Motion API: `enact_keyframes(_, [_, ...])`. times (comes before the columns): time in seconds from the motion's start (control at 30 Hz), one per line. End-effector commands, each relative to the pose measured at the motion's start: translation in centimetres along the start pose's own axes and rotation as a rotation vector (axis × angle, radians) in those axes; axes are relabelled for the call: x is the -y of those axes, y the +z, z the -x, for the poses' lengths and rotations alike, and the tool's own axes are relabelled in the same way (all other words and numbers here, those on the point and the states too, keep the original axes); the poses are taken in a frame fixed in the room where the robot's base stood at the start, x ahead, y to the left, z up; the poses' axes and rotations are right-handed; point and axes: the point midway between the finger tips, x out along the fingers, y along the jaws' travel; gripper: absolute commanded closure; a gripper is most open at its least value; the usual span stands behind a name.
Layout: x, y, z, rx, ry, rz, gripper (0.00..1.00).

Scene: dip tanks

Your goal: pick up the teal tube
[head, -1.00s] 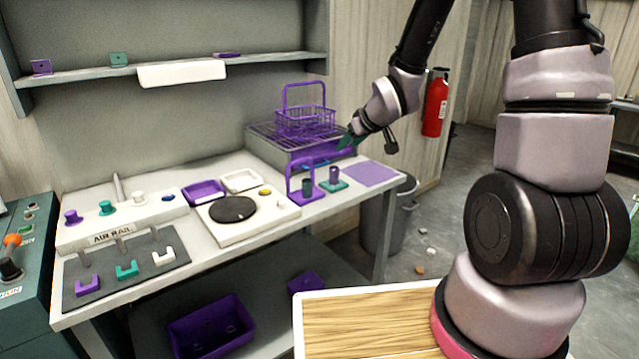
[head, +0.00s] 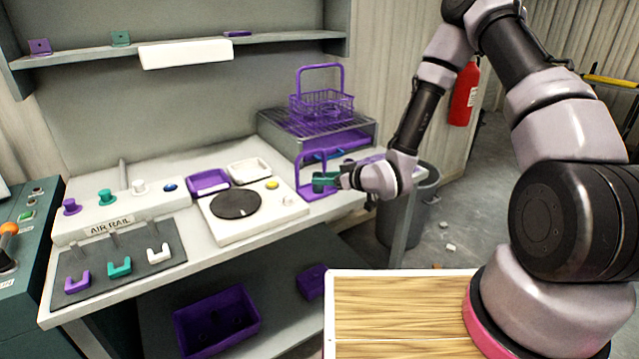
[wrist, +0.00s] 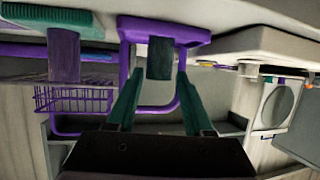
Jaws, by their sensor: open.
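The teal tube (wrist: 159,58) stands on a purple base (wrist: 165,31) in the wrist view, which looks upside down. A purple arch (head: 298,178) rises beside it in the head view. My gripper (wrist: 160,76) is open, with one teal finger on each side of the tube's free end. Small gaps show between the fingers and the tube. In the head view my gripper (head: 324,181) is level beside the arch, and its teal fingers are hard to tell from the tube there.
A dark purple tube (wrist: 64,53) on a teal base (wrist: 35,20) stands close by. A purple wire basket (head: 322,105) sits on a rack behind. A white unit with a dark round plate (head: 236,205) is left of the gripper.

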Motion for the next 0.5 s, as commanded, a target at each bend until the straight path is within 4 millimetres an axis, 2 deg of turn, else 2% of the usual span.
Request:
enact_keyframes(0.27, [0.0, -0.1, -2.5, 0.001, -0.001, 0.0, 0.48])
enact_keyframes(0.5, [-0.2, -0.2, -6.0, 0.0, 0.0, 0.0, 0.48])
